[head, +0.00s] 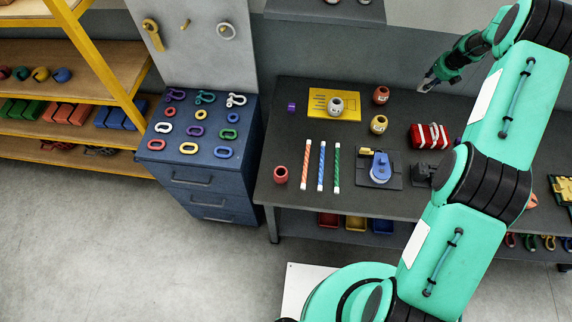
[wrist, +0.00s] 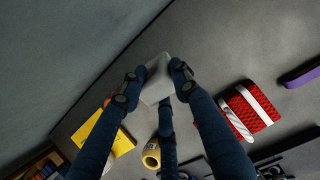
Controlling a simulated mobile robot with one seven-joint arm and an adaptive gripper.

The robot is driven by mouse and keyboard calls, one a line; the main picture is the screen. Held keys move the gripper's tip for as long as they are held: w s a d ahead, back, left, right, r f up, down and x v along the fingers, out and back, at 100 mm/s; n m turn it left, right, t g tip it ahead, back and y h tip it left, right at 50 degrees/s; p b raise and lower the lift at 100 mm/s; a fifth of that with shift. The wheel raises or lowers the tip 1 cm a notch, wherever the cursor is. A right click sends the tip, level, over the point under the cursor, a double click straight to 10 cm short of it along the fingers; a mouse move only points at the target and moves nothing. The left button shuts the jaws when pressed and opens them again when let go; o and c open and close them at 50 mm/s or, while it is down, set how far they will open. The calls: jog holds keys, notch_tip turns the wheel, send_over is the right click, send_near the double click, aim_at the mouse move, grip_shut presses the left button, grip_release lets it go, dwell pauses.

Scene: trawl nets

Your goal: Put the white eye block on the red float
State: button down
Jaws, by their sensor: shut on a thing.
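My gripper (wrist: 157,78) is shut on a pale grey-white block, the white eye block (wrist: 157,86), held between its fingertips. In the head view my gripper (head: 427,86) is over the back of the bench, right of the floats; the block is too small there to make out clearly. A red-brown float (head: 381,95) stands right of the yellow card, to the left of my gripper. A redder round piece with a dark opening (head: 281,175) stands at the bench's front left. In the wrist view a reddish bit shows beside the left finger, mostly hidden.
A yellow float (head: 379,124) stands in front of the red-brown one. A white float (head: 335,105) is on the yellow card (head: 318,92). A red case with white bands (head: 430,136) lies to the right. Striped rods (head: 321,166) and a blue device (head: 380,166) lie nearer the front.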

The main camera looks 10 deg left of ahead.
jog(key=s+a+r+n+g+y, duration=0.15)
jog(key=s+a, duration=0.25)
jog(key=a, duration=0.7)
jog(key=s+a+r+n, duration=0.1)
jog(key=s+a+n, duration=0.25)
jog(key=a, duration=0.75)
jog(key=s+a+n+g, duration=0.1)
jog(key=s+a+n, duration=0.3)
jog(key=s+a, duration=1.15)
jog(key=s+a+n, duration=0.3)
jog(key=s+a, duration=0.1)
jog(key=s, duration=0.8)
jog(key=s+a+n+g+h+b, duration=0.1)
jog(key=s+a+n, duration=0.2)
jog(key=s, duration=0.9)
jog(key=s+a+n+g, duration=0.1)
jog(key=s+a+n, duration=0.2)
jog(key=s+a, duration=0.4)
jog(key=s, duration=0.4)
jog(key=shift+s+f+n+b, duration=0.3)
jog(key=shift+s+n+b, duration=0.1)
jog(key=shift+a, duration=0.15)
jog(key=w+a+p, duration=0.1)
jog(key=w+a, duration=0.3)
jog(key=w, duration=0.3)
jog(key=w+a+f, duration=0.1)
jog(key=w+a, duration=0.3)
jog(key=w, duration=0.3)
jog(key=shift+f+p, duration=0.25)
jog(key=shift+p, duration=0.1)
